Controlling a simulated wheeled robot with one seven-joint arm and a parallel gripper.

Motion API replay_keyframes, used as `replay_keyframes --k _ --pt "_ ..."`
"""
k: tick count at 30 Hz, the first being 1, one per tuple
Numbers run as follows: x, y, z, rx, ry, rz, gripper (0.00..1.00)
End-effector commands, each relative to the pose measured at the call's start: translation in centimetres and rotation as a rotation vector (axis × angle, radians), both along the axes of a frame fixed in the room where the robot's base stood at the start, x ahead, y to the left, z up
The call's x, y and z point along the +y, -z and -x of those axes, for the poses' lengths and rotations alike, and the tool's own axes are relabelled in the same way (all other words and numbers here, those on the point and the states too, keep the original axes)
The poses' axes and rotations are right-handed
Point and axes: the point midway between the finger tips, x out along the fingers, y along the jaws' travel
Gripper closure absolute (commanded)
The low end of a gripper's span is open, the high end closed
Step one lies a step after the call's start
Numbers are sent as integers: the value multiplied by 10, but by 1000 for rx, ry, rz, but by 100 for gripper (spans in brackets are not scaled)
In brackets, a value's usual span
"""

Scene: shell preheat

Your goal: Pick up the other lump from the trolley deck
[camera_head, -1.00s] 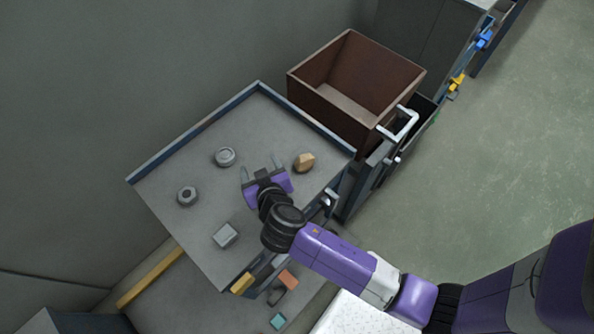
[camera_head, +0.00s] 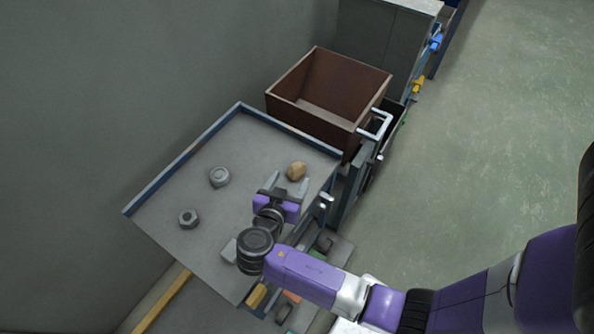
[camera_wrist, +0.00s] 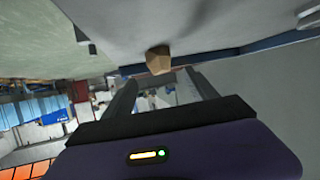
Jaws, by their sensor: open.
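A tan, faceted lump (camera_head: 297,171) sits on the grey trolley deck (camera_head: 240,136), near its right edge. My gripper (camera_head: 288,182) is open and empty, low over the deck, with its fingers pointing at the lump. The lump is just beyond the fingertips, apart from them as far as I can tell. In the wrist view the lump (camera_wrist: 158,60) shows ahead, between the lines of the two fingers (camera_wrist: 163,90).
Two grey round metal pieces (camera_head: 219,176) (camera_head: 188,218) lie on the deck to the left. A grey block (camera_head: 229,250) is partly hidden by my arm. A brown open bin (camera_head: 352,121) stands beyond the deck's raised blue rim (camera_head: 185,160).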

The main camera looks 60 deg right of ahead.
Motion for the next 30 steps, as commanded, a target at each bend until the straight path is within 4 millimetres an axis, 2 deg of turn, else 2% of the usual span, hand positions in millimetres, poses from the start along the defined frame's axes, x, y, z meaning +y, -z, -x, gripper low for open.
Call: replay_keyframes --k 11,20,29,30 --pt "-29 11 -9 -12 7 -5 34" --pt "-64 26 -21 -13 7 -6 34" --pt "-69 29 -23 -13 4 -7 34" --pt "-69 29 -23 -13 4 -7 37"
